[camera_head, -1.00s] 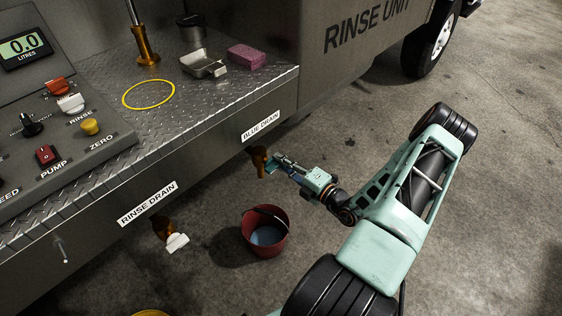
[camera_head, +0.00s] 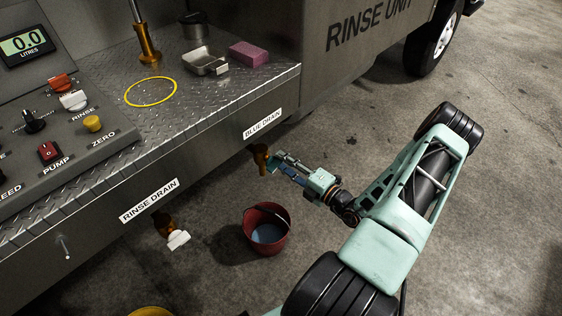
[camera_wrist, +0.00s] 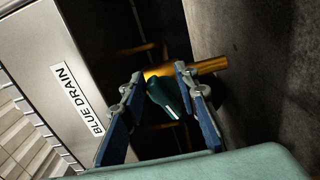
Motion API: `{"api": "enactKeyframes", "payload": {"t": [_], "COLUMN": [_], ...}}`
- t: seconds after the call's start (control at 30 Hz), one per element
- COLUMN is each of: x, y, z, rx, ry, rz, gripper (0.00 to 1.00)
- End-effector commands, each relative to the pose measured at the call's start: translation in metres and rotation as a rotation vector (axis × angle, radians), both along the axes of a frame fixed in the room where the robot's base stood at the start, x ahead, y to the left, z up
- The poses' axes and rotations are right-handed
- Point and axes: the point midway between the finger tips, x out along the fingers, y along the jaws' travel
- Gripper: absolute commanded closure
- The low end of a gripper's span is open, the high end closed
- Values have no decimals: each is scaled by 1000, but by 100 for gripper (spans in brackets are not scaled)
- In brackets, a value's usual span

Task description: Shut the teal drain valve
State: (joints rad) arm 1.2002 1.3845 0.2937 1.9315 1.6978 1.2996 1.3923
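The teal valve handle (camera_wrist: 168,96) shows in the wrist view in front of an orange-brass drain pipe (camera_wrist: 205,68), beside the BLUE DRAIN label. In the head view its brass body (camera_head: 261,155) hangs below that label on the bench front, and the handle is small and hard to make out beside my gripper. My gripper (camera_head: 283,163) is at the valve. In the wrist view my gripper (camera_wrist: 158,80) is open, with one blue-padded finger on each side of the handle. The handle looks closer to the right finger; I cannot tell whether they touch.
A red bucket (camera_head: 266,230) with bluish liquid stands on the floor below the valve. The RINSE DRAIN valve with a white handle (camera_head: 178,239) is farther left. The bench front (camera_head: 205,165) borders my gripper's left side. Open concrete floor lies to the right.

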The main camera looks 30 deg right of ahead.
Motion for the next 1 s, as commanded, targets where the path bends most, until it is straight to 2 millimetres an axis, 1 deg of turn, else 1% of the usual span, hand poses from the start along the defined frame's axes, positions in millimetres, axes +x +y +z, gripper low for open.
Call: {"api": "enactKeyframes", "payload": {"t": [0.3, 0.4, 0.5, 0.6, 0.7, 0.93, 1.0], "x": [-62, -80, -92, -100, -103, -103, -103], "y": [-23, -29, -33, -35, -36, -36, -36], "z": [0, 0, 0, 0, -1, 0, 0], "rx": [0, -1, 0, 0, 1, 1, -3], "ry": [2, 3, 2, 2, 3, 3, 1], "rz": [-3, -1, 0, 1, 2, 2, 2], "gripper": [72, 72, 72, 72, 72, 72, 64]}}
